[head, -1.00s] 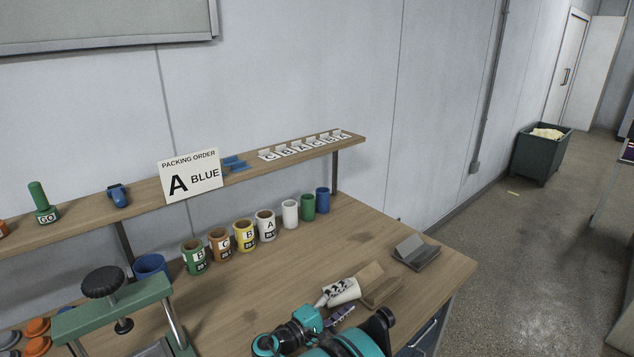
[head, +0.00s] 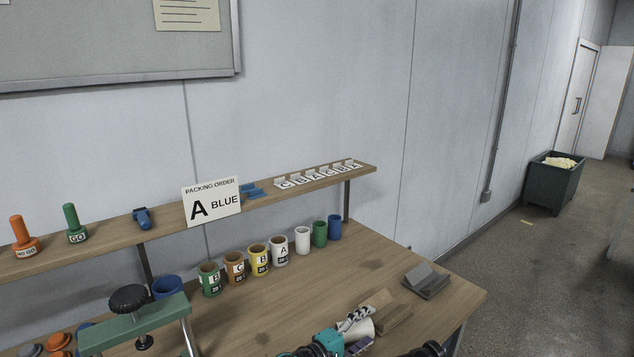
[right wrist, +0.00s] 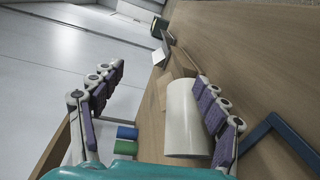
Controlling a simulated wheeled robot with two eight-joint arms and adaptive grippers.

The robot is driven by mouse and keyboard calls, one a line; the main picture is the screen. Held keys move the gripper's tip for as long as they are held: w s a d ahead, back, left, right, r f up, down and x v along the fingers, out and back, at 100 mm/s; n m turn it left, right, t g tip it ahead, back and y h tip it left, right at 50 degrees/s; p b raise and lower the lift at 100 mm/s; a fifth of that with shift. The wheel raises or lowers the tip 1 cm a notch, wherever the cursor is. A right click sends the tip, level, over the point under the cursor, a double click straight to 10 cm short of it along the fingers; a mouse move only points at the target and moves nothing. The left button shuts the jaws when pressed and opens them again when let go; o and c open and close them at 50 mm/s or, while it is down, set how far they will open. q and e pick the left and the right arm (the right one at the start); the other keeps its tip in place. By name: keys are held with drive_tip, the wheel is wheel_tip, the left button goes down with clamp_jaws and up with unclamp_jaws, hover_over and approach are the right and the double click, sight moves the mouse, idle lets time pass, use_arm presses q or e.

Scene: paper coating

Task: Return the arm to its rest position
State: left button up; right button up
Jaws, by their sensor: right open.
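My right gripper (head: 356,332) is at the bottom of the head view, low over the front right of the bench; my arm partly shows behind it. In the right wrist view the right gripper (right wrist: 155,105) has its two purple-padded fingers wide apart. A white cylinder (right wrist: 187,118) lies close to the right-hand finger there, not clasped; whether it touches that finger I cannot tell. It shows partly in the head view (head: 366,328), mostly hidden by the gripper. My left gripper is out of view.
The wooden bench (head: 320,275) holds a row of labelled cups (head: 258,258), a green clamp frame (head: 135,325) and a grey block (head: 427,280). A shelf (head: 100,237) carries the packing order sign (head: 211,202). Bare bench lies between cups and gripper.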

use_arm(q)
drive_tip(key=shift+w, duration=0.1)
use_arm(e)
drive_tip(key=s+d+r+m+g+y, duration=0.3)
drive_tip(key=s+d+y, duration=0.3)
drive_tip(key=s+d, duration=0.4)
drive_tip(key=s+a+f+m+y, duration=0.1)
drive_tip(key=s+a+m+y, duration=0.1)
drive_tip(key=s, duration=0.7)
drive_tip(key=s+a+f+m+y, duration=0.1)
drive_tip(key=s+a+m+y, duration=0.2)
drive_tip(key=s, duration=0.6)
drive_tip(key=shift+m+y, duration=0.5)
drive_tip(key=shift+y, duration=0.6)
